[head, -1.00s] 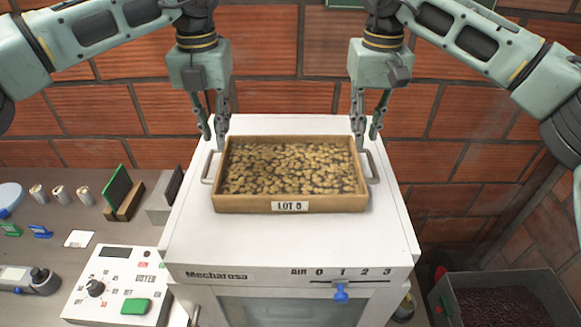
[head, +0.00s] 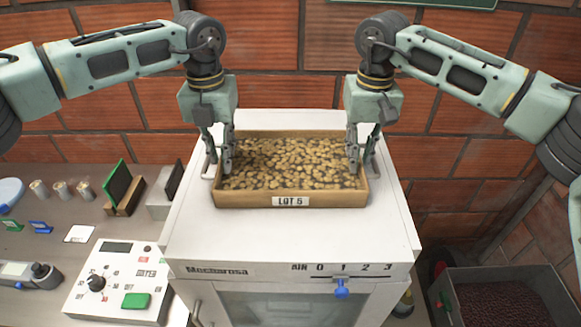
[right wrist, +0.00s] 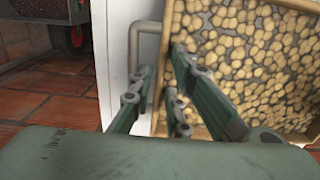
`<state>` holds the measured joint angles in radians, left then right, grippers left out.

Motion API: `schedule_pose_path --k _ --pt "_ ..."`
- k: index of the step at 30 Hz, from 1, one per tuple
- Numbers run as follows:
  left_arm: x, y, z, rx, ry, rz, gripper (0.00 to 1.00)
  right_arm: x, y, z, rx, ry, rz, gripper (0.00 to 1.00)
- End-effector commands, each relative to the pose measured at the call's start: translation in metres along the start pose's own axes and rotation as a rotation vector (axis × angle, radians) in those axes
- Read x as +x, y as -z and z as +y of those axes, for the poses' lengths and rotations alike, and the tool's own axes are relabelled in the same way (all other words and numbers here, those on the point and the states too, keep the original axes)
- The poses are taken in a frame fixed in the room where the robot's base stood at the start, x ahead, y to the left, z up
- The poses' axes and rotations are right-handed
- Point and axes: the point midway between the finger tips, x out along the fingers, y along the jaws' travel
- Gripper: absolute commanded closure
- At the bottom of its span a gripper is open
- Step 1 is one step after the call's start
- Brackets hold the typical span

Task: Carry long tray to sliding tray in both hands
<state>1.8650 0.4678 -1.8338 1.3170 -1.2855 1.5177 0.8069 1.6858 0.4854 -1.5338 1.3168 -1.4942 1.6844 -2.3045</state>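The long tray (head: 292,203) is a wooden box labelled LOT 5, filled with pale beans. It rests on the white machine top and has a metal handle at each end. My left gripper (head: 219,164) is open and lowered at the tray's left end, one finger inside and one outside the end wall. My right gripper (head: 362,160) is open and lowered likewise at the right end. The right wrist view shows its parted fingers (right wrist: 163,72) beside the tray's wall and handle (right wrist: 136,52); contact is unclear. I cannot identify the sliding tray in these views.
The white Mecharosa machine (head: 192,235) has a blue slider knob (head: 341,288) in front. A control box (head: 118,282) and several small items stand on the bench at left. A crate (head: 503,270) of dark beans stands low at right.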

Motion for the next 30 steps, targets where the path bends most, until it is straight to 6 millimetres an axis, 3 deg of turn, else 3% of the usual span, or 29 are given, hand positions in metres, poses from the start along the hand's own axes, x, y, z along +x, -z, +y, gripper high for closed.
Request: schedule_pose_path --k 8,14,30 --pt "0.0014 0.0000 0.0000 0.000 0.001 0.000 0.84 0.0011 0.0001 0.0002 0.001 0.000 0.001 0.84" --pt "0.0012 0.0000 -0.0001 0.000 0.001 0.000 1.00 0.0009 0.0001 0.0002 0.001 0.000 0.001 1.00" --pt "0.0010 -0.0001 0.0000 0.000 0.000 0.000 1.00 0.0004 0.0003 0.0003 0.001 0.000 0.001 1.00"
